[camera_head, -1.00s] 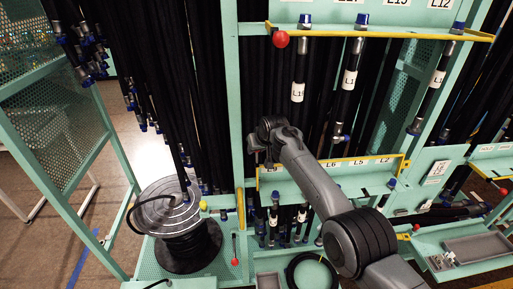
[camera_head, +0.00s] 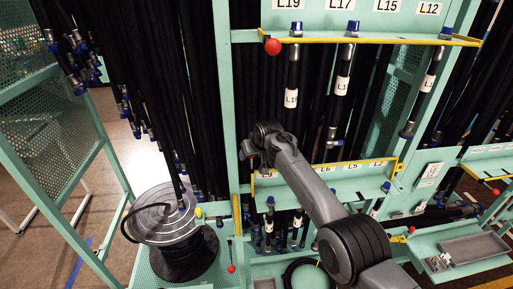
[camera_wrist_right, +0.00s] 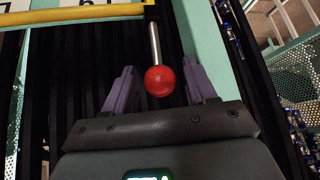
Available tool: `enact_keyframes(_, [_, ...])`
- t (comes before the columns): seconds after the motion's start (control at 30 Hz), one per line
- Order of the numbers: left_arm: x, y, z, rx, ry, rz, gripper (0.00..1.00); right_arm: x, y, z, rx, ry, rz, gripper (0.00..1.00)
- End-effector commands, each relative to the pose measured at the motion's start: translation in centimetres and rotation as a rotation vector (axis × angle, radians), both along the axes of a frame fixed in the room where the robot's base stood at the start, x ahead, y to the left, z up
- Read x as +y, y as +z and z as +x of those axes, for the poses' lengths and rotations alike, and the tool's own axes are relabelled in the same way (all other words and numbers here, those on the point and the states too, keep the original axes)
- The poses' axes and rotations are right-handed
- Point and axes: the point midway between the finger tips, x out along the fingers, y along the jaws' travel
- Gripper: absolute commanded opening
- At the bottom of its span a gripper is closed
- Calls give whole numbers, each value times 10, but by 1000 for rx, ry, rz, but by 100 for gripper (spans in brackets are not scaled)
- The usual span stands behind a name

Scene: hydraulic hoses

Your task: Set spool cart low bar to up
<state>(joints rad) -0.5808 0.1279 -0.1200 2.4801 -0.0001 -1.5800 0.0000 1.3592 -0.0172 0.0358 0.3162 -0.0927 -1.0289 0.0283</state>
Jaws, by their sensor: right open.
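The yellow low bar (camera_head: 330,165) runs along the front of the lower shelf, under the labels L6, L5 and L2. In the right wrist view a yellow bar (camera_wrist_right: 75,15) crosses the top left, and a red ball knob (camera_wrist_right: 160,81) on a metal rod stands out from its end. My right gripper (camera_wrist_right: 159,68) is open, with its purple fingers on both sides of the red knob; contact does not show. In the head view my right gripper (camera_head: 246,150) is at the low bar's left end and hides that knob. My left gripper is not in view.
An upper yellow bar (camera_head: 370,37) with its own red knob (camera_head: 272,46) is above. Black hoses hang behind the green frame. A hose spool (camera_head: 165,215) stands at lower left. A smaller red-knobbed lever (camera_head: 231,269) is near the spool. A grey tray (camera_head: 474,248) is at lower right.

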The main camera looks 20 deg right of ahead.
Motion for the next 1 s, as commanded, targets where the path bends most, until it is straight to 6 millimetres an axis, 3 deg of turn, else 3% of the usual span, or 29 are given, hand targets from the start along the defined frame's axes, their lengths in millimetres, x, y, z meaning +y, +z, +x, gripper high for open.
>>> enact_keyframes(0.4, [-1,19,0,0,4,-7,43,-3,21,-17,1,-1,-4,56])
enact_keyframes(1.0, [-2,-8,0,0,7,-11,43,-8,77,-59,0,-1,-2,56])
